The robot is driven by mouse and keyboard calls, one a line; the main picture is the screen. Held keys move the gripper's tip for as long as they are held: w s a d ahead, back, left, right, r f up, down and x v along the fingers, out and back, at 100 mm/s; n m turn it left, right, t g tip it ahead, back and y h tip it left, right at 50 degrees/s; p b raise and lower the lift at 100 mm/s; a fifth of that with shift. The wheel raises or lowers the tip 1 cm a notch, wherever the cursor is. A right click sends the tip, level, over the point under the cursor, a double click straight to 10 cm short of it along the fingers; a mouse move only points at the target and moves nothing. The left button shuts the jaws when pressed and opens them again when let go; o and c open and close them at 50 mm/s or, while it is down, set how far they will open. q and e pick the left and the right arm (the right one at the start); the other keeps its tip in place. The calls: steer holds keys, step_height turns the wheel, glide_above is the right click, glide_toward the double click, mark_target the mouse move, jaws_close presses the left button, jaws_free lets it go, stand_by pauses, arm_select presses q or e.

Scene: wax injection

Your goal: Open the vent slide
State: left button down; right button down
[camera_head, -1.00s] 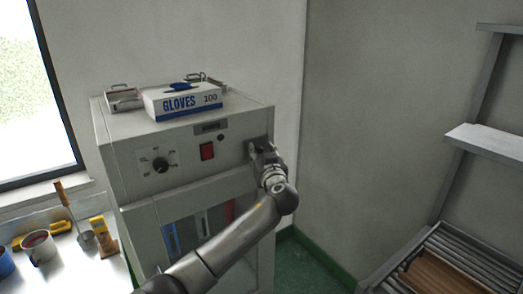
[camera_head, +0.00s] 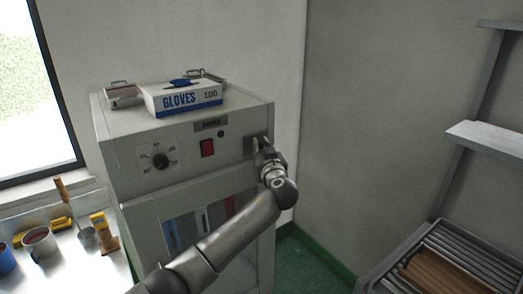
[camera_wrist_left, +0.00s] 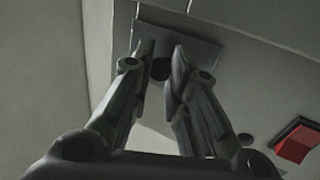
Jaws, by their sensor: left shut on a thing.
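The vent slide, a grey plate (camera_head: 250,144), is on the right end of the cabinet's upper front panel. My left gripper (camera_head: 262,152) is at its right part and partly hides it. In the left wrist view, the slide's plate (camera_wrist_left: 200,43) lies just beyond the fingertips. My left gripper (camera_wrist_left: 160,58) is shut on a small dark knob (camera_wrist_left: 160,69) on that plate, one finger on each side. How far the slide is open cannot be told. My right gripper is not in view.
The grey cabinet (camera_head: 125,158) carries a glove box (camera_head: 183,98) on top. Its panel has a red switch (camera_head: 207,148) and a dial (camera_head: 161,160). A table with tools (camera_head: 70,262) is at left, a roller rack (camera_head: 450,268) at right.

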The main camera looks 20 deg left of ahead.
arm_select(q)
step_height(320, 180, up, 6)
steer(key=shift+f+b, duration=0.15)
steer(key=shift+b, duration=0.4)
steer(key=shift+r, duration=0.4)
steer(key=c, duration=1.5)
jaws_free()
steer(key=shift+o, duration=0.6)
steer(key=shift+f, duration=0.1)
steer(key=shift+s+d, duration=0.1)
